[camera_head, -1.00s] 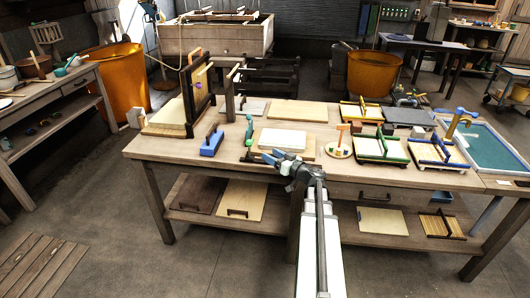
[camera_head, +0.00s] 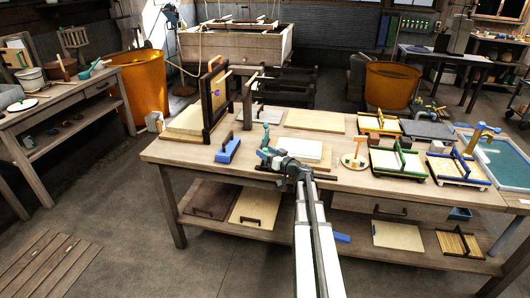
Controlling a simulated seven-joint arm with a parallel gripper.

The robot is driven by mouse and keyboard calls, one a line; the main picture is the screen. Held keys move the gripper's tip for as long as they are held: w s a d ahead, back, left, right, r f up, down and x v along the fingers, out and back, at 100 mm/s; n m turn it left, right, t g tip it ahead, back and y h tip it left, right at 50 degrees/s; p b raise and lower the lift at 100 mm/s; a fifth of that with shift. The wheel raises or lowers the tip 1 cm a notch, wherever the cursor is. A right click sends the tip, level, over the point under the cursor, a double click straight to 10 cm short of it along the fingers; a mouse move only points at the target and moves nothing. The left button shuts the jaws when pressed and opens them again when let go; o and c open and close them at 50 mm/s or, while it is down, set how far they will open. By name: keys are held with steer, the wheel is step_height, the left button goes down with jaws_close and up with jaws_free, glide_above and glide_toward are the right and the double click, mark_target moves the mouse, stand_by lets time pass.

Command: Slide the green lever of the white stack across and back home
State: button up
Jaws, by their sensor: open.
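The white stack (camera_head: 300,147) is a pale slab on a wooden board in the middle of the workbench. The green lever (camera_head: 266,134) is a small upright piece at the stack's left end. My gripper (camera_head: 267,156) has blue-tipped fingers and is open, at the front left corner of the stack, just in front of the lever in the picture. I cannot tell whether it touches the lever. My gripper and wrist hide the lever's foot and part of the stack's front edge.
A blue-based block with a handle (camera_head: 229,150) stands left of the lever. An upright dark frame (camera_head: 216,95) is farther left. A round base with an orange post (camera_head: 355,160) and a green-edged tray (camera_head: 398,162) stand to the right. The front left bench top is clear.

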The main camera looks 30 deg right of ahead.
steer(key=shift+w+a, duration=0.15)
steer(key=shift+w, duration=0.45)
jaws_close()
stand_by(0.3)
